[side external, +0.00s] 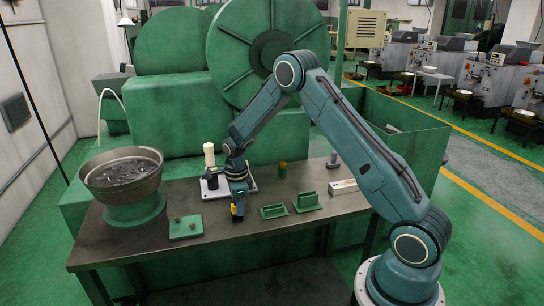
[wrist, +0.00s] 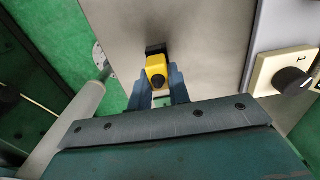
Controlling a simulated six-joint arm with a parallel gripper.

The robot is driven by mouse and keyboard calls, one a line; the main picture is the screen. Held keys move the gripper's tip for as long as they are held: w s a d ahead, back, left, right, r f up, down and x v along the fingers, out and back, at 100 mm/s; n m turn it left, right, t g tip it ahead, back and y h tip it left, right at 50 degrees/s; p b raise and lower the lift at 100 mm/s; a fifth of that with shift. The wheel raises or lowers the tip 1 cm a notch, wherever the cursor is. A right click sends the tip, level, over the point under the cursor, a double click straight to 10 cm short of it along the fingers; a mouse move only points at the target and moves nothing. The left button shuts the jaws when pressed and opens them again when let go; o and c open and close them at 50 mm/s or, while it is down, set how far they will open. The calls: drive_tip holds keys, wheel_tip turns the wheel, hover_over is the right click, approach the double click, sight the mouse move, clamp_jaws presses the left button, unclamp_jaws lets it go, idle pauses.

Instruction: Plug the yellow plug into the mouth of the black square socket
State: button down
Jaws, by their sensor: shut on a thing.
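The yellow plug (wrist: 157,68) is between the two blue fingers of my gripper (wrist: 160,88) in the wrist view. It also shows as a small yellow patch (side external: 234,209) in the side view, low over the table's front part. My gripper (side external: 238,208) points down and is shut on the plug. A black square piece, seemingly the socket (wrist: 155,48), shows right against the plug's far end in the wrist view. In the side view it is a small dark patch (side external: 237,218) below the fingers. I cannot tell whether the plug is inside its mouth.
A metal bowl (side external: 120,168) of parts on a green base stands at the left. A green plate (side external: 186,227) lies left of my gripper, green brackets (side external: 274,211) to its right. A pale plate (side external: 215,194) with a cream cylinder (side external: 209,155) is behind. The front table edge is close.

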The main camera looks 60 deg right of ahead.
drive_tip(key=shift+f, duration=0.3)
drive_tip(key=c, duration=1.2)
unclamp_jaws()
drive_tip(key=shift+c, duration=0.2)
drive_tip(key=shift+r, duration=0.1)
wheel_tip(320, 180, up, 14)
drive_tip(key=shift+f, duration=0.2)
